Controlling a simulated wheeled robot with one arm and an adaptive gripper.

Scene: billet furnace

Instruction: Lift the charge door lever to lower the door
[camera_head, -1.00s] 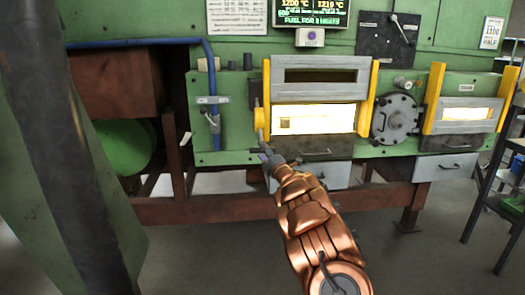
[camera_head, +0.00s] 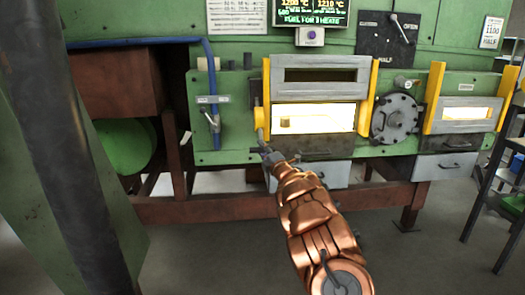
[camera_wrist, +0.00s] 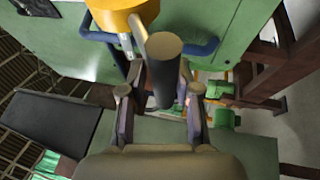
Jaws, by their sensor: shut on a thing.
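The charge door (camera_head: 319,90) is a grey framed panel between yellow posts. It stands raised above a bright, glowing opening. The charge door lever (camera_head: 261,137) hangs down from a yellow hub (camera_head: 258,117) at the left post. In the wrist view the hub (camera_wrist: 122,14) is at the top, and the lever's dark round grip (camera_wrist: 164,72) points toward the camera. My gripper (camera_wrist: 160,92) has one finger on each side of this grip and is shut on it. In the head view my gripper (camera_head: 268,155) is at the lever's lower end, small and partly hidden by my arm.
A blue pipe with a valve handle (camera_head: 213,122) is left of the lever. A round bolted cover (camera_head: 396,118) and a second glowing door (camera_head: 466,114) are to the right. A grey drawer front (camera_head: 335,174) is below the opening. A dark rack (camera_head: 495,190) stands at far right.

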